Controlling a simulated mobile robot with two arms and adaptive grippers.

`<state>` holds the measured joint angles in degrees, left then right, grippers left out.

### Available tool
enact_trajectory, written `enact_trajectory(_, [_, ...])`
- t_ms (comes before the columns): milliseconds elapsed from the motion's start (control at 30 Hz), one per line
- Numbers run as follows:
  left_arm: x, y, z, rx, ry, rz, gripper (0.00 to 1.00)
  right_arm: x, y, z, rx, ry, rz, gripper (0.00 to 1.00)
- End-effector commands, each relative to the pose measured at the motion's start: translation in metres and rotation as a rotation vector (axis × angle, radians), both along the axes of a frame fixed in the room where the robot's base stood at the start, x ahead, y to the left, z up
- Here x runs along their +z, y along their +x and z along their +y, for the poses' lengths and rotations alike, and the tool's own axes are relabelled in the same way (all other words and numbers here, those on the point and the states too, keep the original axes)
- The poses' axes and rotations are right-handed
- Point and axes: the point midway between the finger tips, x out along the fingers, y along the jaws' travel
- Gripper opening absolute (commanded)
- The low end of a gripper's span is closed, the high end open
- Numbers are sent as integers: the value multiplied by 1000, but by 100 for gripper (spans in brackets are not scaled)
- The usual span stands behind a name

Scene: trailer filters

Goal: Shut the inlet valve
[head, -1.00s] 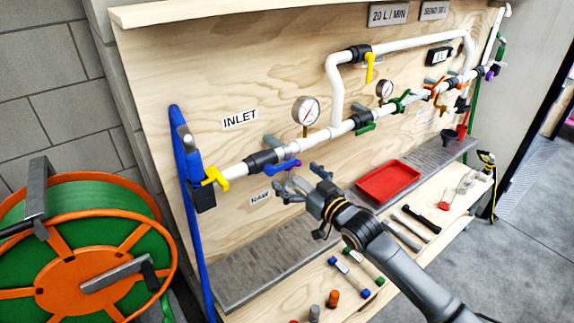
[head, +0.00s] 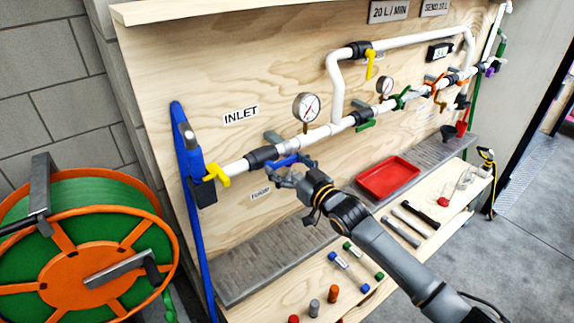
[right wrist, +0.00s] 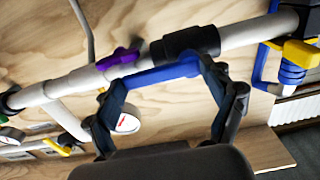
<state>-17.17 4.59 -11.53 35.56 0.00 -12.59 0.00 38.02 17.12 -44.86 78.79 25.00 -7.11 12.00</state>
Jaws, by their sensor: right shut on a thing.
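The blue inlet valve lever (head: 287,160) sits on the white pipe below the INLET sign (head: 240,116), beside a black fitting (head: 262,157). It lies roughly along the pipe. My right gripper (head: 290,170) is shut on this lever, its palm below the pipe. In the right wrist view, the blue lever (right wrist: 160,74) spans between the two fingers of my right gripper (right wrist: 158,78), with a purple part (right wrist: 120,58) next to it on the pipe. The fingers hide part of the lever in the head view. My left gripper is not in view.
A yellow handle (head: 217,174) and blue hose (head: 186,150) are left of the lever. A pressure gauge (head: 306,107) stands above right. A red tray (head: 388,178) and several tools lie on the bench below. A green hose reel (head: 90,255) stands at left.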

Motion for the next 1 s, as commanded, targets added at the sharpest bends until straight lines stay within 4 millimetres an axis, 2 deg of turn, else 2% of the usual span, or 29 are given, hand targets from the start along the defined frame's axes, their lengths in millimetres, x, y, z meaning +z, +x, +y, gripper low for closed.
enact_trajectory(467, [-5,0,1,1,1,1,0,-7,0,0,0,104,77,26])
enact_trajectory(1000, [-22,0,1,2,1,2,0,-24,-4,5,0,498,364,26])
